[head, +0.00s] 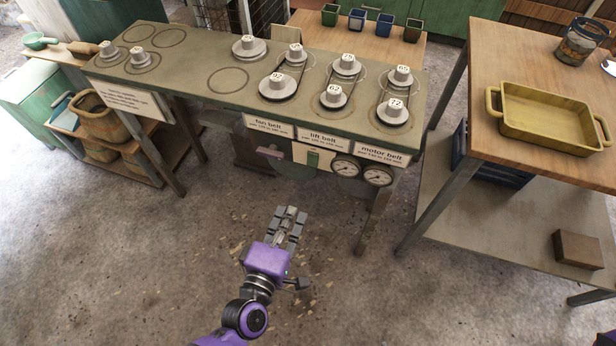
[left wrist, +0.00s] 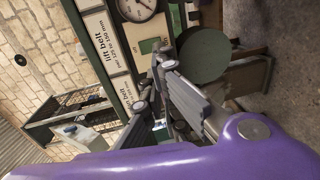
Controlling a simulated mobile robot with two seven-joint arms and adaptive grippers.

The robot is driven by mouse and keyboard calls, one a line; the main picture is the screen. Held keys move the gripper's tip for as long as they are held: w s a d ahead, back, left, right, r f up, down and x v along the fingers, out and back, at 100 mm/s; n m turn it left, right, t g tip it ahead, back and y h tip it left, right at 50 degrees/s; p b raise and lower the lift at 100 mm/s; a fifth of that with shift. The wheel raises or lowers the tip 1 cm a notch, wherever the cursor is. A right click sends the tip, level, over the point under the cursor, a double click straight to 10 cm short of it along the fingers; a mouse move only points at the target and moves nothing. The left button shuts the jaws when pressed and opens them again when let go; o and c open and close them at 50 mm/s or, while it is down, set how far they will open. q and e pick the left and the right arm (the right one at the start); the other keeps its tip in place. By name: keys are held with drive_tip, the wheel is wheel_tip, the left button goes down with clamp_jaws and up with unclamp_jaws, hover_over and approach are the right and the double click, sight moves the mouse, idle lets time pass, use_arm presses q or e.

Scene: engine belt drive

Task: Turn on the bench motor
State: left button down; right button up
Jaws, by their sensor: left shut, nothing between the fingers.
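The green-topped bench (head: 190,82) carries several numbered grey pulleys, some joined by thin belts. On its front edge, below the belt labels, is a pale panel with a small green piece (head: 313,160), seen also in the left wrist view (left wrist: 149,46). A mauve handle (head: 270,152) sticks out left of it, near a round dark green body (head: 297,171) under the bench, which shows in the left wrist view (left wrist: 205,56). My left gripper (head: 291,212) is shut and empty, in front of and below the panel, apart from it.
Two round gauges (head: 345,166) sit right of the panel. A wooden table (head: 505,60) with a yellow tray (head: 550,105) stands at right. Small pots (head: 357,20) stand behind the bench. The floor in front of the bench is clear.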

use_arm(q)
approach(312, 160)
drive_tip(key=w+d+f, duration=0.2)
drive_tip(key=w+f, duration=0.1)
drive_tip(key=w, duration=0.3)
drive_tip(key=shift+f, duration=0.3)
use_arm(e)
drive_tip(key=shift+s+a+f, duration=0.15)
drive_tip(key=shift+f, duration=0.05)
